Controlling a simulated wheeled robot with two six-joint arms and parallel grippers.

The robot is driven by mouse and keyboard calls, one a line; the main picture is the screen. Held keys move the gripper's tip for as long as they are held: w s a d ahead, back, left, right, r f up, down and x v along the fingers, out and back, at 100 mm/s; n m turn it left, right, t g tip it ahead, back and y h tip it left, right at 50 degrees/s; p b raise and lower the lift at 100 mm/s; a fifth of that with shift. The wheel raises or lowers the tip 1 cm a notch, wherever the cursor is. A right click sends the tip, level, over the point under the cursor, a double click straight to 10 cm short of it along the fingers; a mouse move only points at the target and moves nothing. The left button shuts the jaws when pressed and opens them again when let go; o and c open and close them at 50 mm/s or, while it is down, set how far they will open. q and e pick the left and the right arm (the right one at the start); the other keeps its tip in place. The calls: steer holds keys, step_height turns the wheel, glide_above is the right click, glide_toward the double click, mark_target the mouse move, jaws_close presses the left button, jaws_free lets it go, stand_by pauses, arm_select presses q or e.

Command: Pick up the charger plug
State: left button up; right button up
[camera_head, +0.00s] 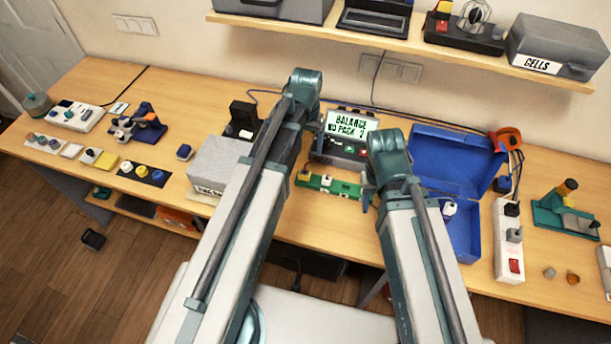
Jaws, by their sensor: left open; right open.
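The charger (345,138) stands at the back of the bench, its screen reading "BALANCE NO PACK 2". A white power strip (508,255) lies at the right with a black plug (511,209) and a grey plug (514,235) on it, and a red switch. I cannot tell for certain which plug is the charger's. My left gripper (314,142) hangs over the bench left of the charger, mostly hidden by its arm. My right gripper (369,190) is in front of the charger, left of the blue case, also partly hidden. Both are open and apart from the plugs.
An open blue case (462,165) stands between my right arm and the strip. A green board (328,184) lies before the charger. A grey box (218,163) is left of my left arm. A teal fixture (565,217) stands far right. A dark object (93,239) lies on the floor.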

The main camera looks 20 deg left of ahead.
arm_select(q)
steer(key=b, duration=0.7)
glide_above(305, 172)
step_height(305, 172, down, 8)
steer(key=shift+w+d+r, duration=0.1)
steer(key=shift+w+d, duration=0.05)
steer(key=shift+r, duration=0.1)
arm_select(e)
step_height(305, 172, down, 8)
steer(key=shift+r, duration=0.15)
arm_select(q)
steer(key=f+b, duration=0.5)
steer(key=shift+a+f, duration=0.2)
arm_select(e)
step_height(305, 172, down, 5)
steer(key=shift+f, duration=0.2)
arm_select(q)
steer(key=shift+s, duration=0.2)
arm_select(e)
steer(key=shift+r, duration=0.1)
arm_select(q)
steer(key=shift+r, duration=0.1)
jaws_close()
